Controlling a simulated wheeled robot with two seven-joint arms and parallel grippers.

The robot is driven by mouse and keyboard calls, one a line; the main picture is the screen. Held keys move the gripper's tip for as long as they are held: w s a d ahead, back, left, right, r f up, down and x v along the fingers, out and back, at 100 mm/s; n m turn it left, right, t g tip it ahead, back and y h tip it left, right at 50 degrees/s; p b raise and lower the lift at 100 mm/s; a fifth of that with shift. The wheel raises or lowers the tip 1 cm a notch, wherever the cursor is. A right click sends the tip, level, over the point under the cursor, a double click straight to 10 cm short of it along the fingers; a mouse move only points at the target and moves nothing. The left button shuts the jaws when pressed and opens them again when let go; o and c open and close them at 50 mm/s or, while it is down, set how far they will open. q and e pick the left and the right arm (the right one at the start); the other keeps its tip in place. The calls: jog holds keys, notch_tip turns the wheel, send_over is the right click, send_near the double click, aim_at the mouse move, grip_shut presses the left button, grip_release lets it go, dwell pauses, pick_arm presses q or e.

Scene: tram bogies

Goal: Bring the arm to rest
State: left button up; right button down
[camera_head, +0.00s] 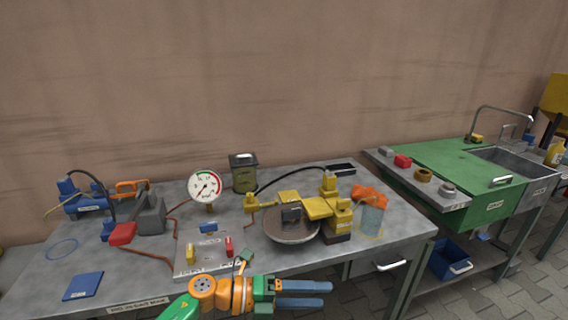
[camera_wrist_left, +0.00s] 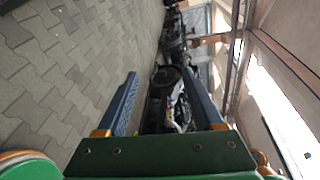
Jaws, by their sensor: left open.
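My left gripper (camera_head: 328,293) reaches in from the bottom of the head view, in front of the workbench's front edge. Its two blue-grey fingers point right, are apart and hold nothing. In the left wrist view the gripper (camera_wrist_left: 160,72) shows its fingers spread, with paving and distant machinery beyond them. My orange and green left arm (camera_head: 225,294) overlaps the bench's front edge in the picture. My right gripper is in neither view.
The grey workbench (camera_head: 130,278) carries a round plate (camera_head: 290,238) with yellow clamp parts, a dial gauge (camera_head: 206,187), a blue vise (camera_head: 82,205) and an orange-topped jar (camera_head: 370,215). A green sink bench (camera_head: 440,165) stands right.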

pick_arm(q)
jog(key=w+a+f+n+t+y+p, duration=0.1)
jog(key=a+f+n+t+y, duration=0.4)
jog(key=f+n, duration=0.45)
jog(key=w+a+f+n+t+y+p, duration=0.1)
jog(key=a+f+n+t+y, duration=0.2)
jog(key=a+f+n+t, duration=0.6)
jog(key=s+a+f+n+g+y, duration=0.4)
jog(key=s+f+n+g, duration=0.1)
jog(key=s+f+n, duration=0.35)
jog(key=s+a+f+n+g+y, duration=0.1)
jog(key=s+a+f+n+g, duration=0.1)
jog(key=s, duration=0.7)
jog(key=s+a+f+n+g+y+p, duration=0.1)
jog(key=s+f+g, duration=0.3)
jog(key=s, duration=0.6)
jog(key=s+a+f+n+g+y, duration=0.2)
jog(key=s+a+f+n+g, duration=0.1)
jog(key=s, duration=0.7)
notch_tip(320, 180, down, 2)
jog(key=shift+a+f+n, duration=0.15)
jog(key=shift+a+n, duration=0.15)
jog(key=shift+n, duration=0.3)
